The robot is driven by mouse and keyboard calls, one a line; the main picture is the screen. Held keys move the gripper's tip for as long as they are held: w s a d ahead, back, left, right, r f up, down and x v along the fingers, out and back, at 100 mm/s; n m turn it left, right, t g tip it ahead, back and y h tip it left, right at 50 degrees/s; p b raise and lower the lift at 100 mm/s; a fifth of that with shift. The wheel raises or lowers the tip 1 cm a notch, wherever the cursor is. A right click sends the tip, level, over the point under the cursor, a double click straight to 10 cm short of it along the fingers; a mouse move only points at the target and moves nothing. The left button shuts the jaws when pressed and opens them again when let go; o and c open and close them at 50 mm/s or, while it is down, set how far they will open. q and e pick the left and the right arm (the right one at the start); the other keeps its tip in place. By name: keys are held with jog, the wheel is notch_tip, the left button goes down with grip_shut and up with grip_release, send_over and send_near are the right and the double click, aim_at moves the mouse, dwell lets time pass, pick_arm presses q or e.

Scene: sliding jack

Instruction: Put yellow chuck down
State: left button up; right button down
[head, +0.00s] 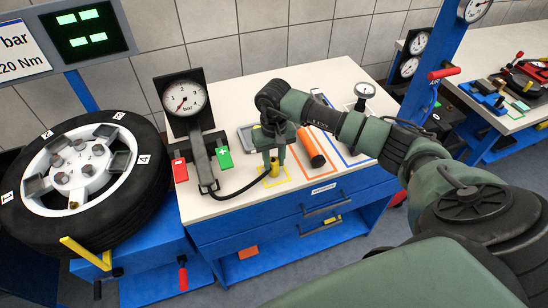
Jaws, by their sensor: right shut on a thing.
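The yellow chuck (273,168) is at the end of a black hose, upright at the yellow-outlined square on the white top of the blue cabinet. My right gripper (273,157) comes down over it from above and is shut on it. The fingers hide the chuck's upper part. I cannot tell whether its base touches the top. The yellow outline (261,184) shows around its lower end. My left gripper is not in view.
A pressure gauge (186,97) with red and green buttons stands left of the chuck. An orange cylinder (312,148) lies to the right in an orange outline, close to my gripper. A wheel (130,197) is at the left. The cabinet top's front left (203,207) is clear.

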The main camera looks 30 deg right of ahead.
aim_at(274, 160)
jog(key=shift+f, duration=0.15)
jog(key=c, duration=1.1)
grip_release()
jog(key=shift+r, duration=0.25)
jog(key=shift+w+r, duration=0.1)
jog(key=shift+r, duration=0.1)
notch_tip(274, 160, up, 12)
jog(key=b, duration=0.4)
jog(key=shift+f+b, duration=0.25)
jog(key=shift+b, duration=0.05)
